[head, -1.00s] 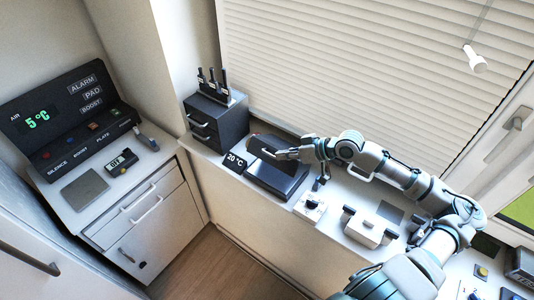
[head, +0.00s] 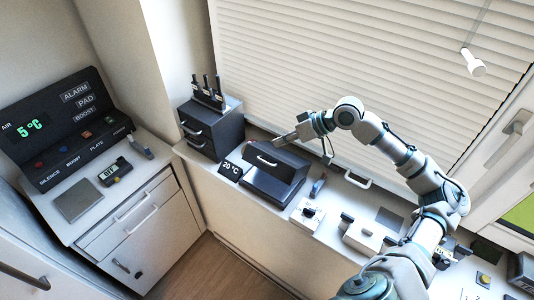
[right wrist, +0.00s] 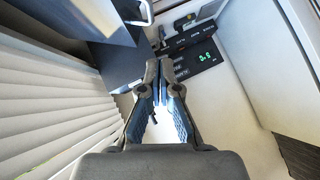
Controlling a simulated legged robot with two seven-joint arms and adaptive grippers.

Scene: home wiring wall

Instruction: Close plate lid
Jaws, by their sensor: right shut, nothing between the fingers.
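The hot plate is a dark box on the sill (head: 272,192), beside a small "20 °C" display (head: 231,169). Its dark lid (head: 288,164) carries a pale handle (head: 267,160) and appears to lie over the base. I cannot tell whether it is fully down. My left gripper is out of view.
A dark drawer unit (head: 211,130) with upright black-handled items stands left of the plate. White switch boxes (head: 307,214) sit to the right on the sill. Blinds (head: 360,60) rise close behind. A counter with a control panel (head: 65,125) is at far left.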

